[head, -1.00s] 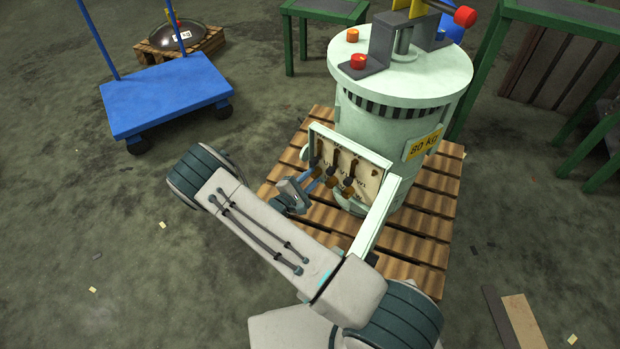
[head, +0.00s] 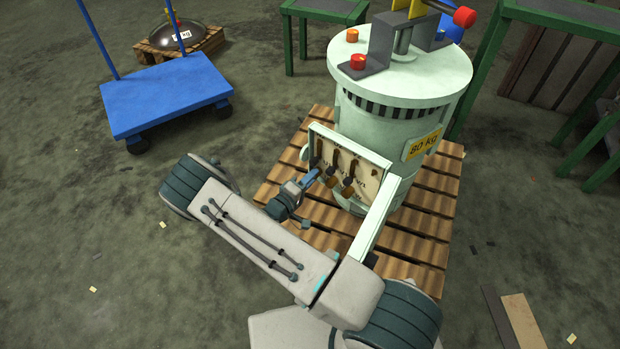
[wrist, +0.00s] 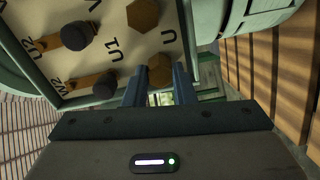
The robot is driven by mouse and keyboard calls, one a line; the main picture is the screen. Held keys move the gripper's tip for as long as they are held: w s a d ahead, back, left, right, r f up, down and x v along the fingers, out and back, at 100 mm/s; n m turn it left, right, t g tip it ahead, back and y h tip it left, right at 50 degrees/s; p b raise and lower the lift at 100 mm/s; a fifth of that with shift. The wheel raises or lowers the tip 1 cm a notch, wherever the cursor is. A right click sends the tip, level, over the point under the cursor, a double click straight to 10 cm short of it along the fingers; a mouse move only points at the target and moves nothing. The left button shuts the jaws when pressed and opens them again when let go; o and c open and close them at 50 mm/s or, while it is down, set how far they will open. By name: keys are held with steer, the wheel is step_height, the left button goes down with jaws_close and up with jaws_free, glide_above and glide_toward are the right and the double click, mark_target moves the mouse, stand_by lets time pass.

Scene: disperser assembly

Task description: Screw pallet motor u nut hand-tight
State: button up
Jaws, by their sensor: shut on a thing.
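The motor's terminal box (head: 372,172) opens toward me on the side of the pale green vessel (head: 385,130). In the wrist view its board (wrist: 85,65) carries printed labels, among them U, U1, U2 and W2. The brown hex U nut (wrist: 160,70) sits at the board's lower edge by the U label. My gripper (wrist: 160,78) has one finger on each side of it and is shut on it. In the head view my gripper (head: 314,177) reaches the left end of the lower terminal row and hides this nut. How far it is threaded cannot be told.
A second brown hex nut (wrist: 143,14) sits close by, and dark round terminal knobs (wrist: 76,36) stand on the board. The box's raised walls (head: 377,220) are close to my arm. The vessel stands on a wooden pallet (head: 420,255). A blue cart (head: 165,95) is at the left.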

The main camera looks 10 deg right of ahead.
steer(key=shift+w+a+m, duration=0.1)
steer(key=shift+m, duration=0.4)
steer(key=o, duration=1)
steer(key=p+v, duration=0.3)
steer(key=v, duration=1)
steer(key=shift+a, duration=0.3)
